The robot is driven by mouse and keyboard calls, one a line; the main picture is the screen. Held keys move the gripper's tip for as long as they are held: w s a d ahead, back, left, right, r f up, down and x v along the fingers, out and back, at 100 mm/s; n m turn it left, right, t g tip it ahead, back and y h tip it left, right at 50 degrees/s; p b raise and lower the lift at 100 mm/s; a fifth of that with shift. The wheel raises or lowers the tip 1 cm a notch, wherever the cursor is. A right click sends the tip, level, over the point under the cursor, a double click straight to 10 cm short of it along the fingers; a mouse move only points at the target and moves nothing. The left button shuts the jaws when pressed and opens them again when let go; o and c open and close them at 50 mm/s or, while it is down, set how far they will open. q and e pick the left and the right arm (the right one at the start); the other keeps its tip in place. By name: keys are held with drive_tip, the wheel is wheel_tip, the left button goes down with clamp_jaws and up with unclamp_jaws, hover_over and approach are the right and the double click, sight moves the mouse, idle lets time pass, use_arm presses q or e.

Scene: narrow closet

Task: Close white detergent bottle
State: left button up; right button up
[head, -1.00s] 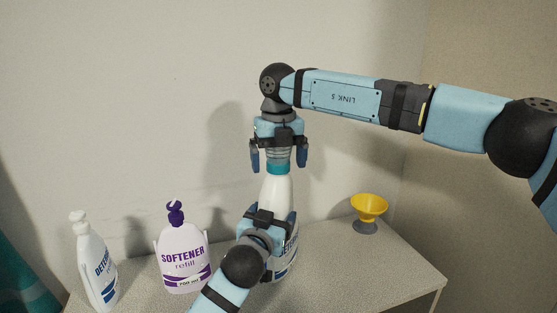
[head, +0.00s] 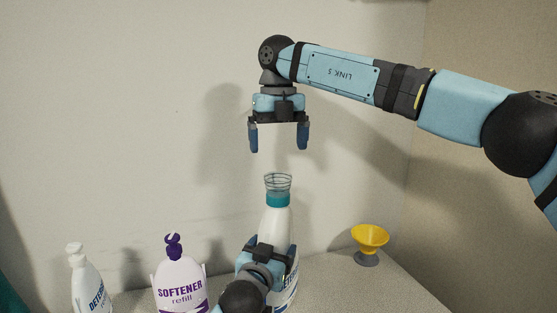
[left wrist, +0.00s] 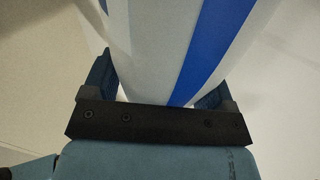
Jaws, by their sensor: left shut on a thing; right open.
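A white bottle (head: 276,222) with a teal collar stands upright on the shelf at the middle of the head view. A clear ringed top piece (head: 277,182) sits above the collar. My left gripper (head: 268,254) is shut around the bottle's body from the front, hiding most of its label. In the left wrist view the bottle's white and blue side (left wrist: 190,50) fills the space between the fingers. My right gripper (head: 278,148) is open and empty, pointing down straight above the bottle top, with a clear gap between them.
A purple-and-white softener refill bottle (head: 180,285) and a white detergent bottle (head: 88,285) stand to the left. A yellow funnel (head: 370,237) stands on a grey base to the right. The wall (head: 120,120) is close behind; bare shelf (head: 340,285) lies right of the bottle.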

drive_tip(key=shift+r, duration=0.25)
use_arm(q)
drive_tip(key=o, duration=1.6)
drive_tip(key=shift+o, duration=0.2)
drive_tip(key=v, duration=1.4)
use_arm(e)
drive_tip(key=shift+r, duration=0.1)
use_arm(q)
drive_tip(key=shift+f, duration=0.1)
